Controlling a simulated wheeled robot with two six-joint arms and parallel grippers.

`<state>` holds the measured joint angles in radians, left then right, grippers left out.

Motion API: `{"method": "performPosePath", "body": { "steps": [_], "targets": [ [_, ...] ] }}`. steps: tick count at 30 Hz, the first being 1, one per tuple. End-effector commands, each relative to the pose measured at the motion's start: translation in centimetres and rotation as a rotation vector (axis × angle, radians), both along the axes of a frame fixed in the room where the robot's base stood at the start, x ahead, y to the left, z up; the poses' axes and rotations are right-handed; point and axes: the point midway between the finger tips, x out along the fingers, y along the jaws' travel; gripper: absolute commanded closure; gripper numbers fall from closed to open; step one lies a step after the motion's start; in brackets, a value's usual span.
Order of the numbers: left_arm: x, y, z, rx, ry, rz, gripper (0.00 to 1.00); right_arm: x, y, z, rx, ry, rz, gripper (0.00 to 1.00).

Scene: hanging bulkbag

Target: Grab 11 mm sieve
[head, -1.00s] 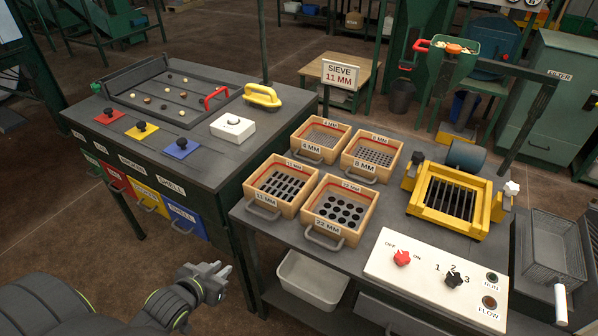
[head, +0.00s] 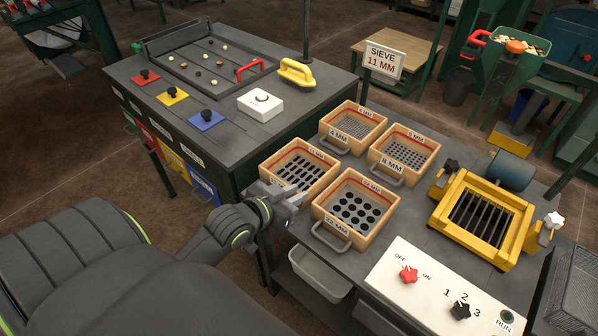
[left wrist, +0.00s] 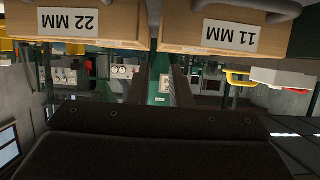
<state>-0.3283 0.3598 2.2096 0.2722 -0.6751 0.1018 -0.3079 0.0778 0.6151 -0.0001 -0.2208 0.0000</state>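The 11 mm sieve (head: 325,182) is a square wooden tray with a slotted dark bottom and a red inner line, in the front left of a group of sieves on the grey table. Its front and label show at the upper right of the left wrist view (left wrist: 276,45). My left gripper (head: 293,197) is just in front of it, near its front right corner, and hides part of its front and handle. In the left wrist view its fingers (left wrist: 163,85) stand apart with nothing between them, facing between the 11 mm and 22 mm fronts. My right gripper is not in view.
The 22 mm sieve (head: 375,232) stands close on the right. The 4 mm (head: 378,130) and 8 mm (head: 428,165) sieves stand behind. A sign (head: 384,59) reads "SIEVE 11 MM". A yellow shaker frame (head: 470,255) and white control panel (head: 385,268) are further right.

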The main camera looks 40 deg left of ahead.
Motion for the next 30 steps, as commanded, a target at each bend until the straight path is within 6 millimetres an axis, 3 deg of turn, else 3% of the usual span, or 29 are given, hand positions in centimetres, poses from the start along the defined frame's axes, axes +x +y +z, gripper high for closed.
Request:
{"method": "performPosePath", "body": {
  "steps": [3, 13, 21, 30],
  "targets": [
    [2.0, -0.2, -0.8, -0.002, 0.0, 0.001, 0.82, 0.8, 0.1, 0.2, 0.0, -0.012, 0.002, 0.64],
    [4.2, -0.3, -1.6, 0.0, 0.001, 0.0, 0.82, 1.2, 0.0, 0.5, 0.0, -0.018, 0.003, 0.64],
    [7.4, -0.3, -2.8, 0.0, 0.0, 0.0, 0.82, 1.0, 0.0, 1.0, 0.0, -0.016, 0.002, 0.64],
    [8.3, -0.4, -3.3, 0.001, 0.001, 0.001, 0.82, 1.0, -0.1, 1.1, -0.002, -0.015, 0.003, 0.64]
  ]
}}
